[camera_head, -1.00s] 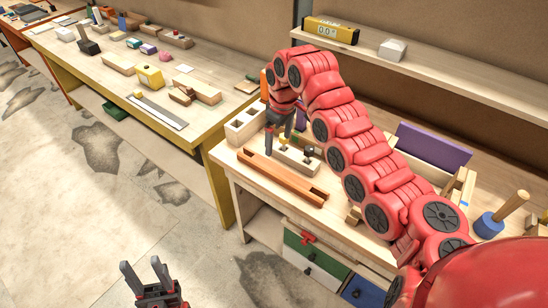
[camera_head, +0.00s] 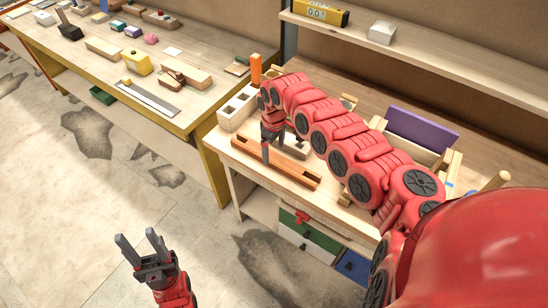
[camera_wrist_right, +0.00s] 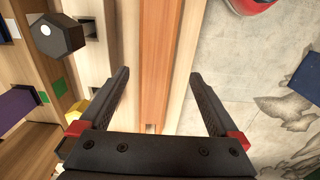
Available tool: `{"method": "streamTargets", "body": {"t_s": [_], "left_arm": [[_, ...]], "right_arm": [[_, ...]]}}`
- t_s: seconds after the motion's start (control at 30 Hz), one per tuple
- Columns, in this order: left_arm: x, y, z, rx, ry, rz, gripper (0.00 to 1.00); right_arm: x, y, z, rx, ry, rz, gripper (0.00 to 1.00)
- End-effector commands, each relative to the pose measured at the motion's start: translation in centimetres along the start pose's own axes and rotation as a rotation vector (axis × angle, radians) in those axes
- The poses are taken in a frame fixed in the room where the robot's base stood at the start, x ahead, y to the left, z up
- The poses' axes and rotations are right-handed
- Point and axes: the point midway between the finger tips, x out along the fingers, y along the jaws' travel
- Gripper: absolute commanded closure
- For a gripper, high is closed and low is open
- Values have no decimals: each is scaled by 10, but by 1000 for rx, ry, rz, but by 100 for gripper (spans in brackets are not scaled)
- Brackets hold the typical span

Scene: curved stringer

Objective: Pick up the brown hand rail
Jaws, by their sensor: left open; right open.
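The brown hand rail (camera_head: 295,171) is a long orange-brown bar lying near the front edge of the wooden workbench. In the right wrist view the rail (camera_wrist_right: 155,65) runs lengthwise between the two fingers. My right gripper (camera_head: 266,150) points down over the rail's left part, and its fingers partly cover the rail. In the right wrist view the right gripper (camera_wrist_right: 159,80) is open, one finger on each side of the rail with gaps. I cannot tell how far the fingertips are above the bench. My left gripper (camera_head: 140,248) is open and empty above the floor.
A pale block with square holes (camera_head: 237,108) and an orange upright piece (camera_head: 256,70) stand behind my right gripper. A purple board (camera_head: 422,130) lies further right. A yellow-legged table (camera_head: 75,58) with several tools adjoins at left. Drawers (camera_head: 308,232) sit below the bench.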

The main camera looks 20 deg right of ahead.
Motion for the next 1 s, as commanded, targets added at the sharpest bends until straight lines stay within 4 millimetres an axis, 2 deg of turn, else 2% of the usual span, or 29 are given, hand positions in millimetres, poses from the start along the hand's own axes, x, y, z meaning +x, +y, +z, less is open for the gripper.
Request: {"method": "streamTargets", "body": {"t_s": [0.1,0.4,0.73,0.77,1.0], "left_arm": [[9,0,-2,0,0,0,50],[14,-1,-2,0,0,0,50],[14,-1,-2,0,0,0,50],[14,-1,-2,0,0,0,50],[14,-1,-2,0,0,0,50]], "right_arm": [[10,-1,-2,-3,-3,-6,3],[43,5,-4,-1,-1,-2,3],[49,6,-3,0,-1,-2,3],[49,6,-3,0,-1,-1,6],[48,6,-3,0,-1,-2,49]]}}
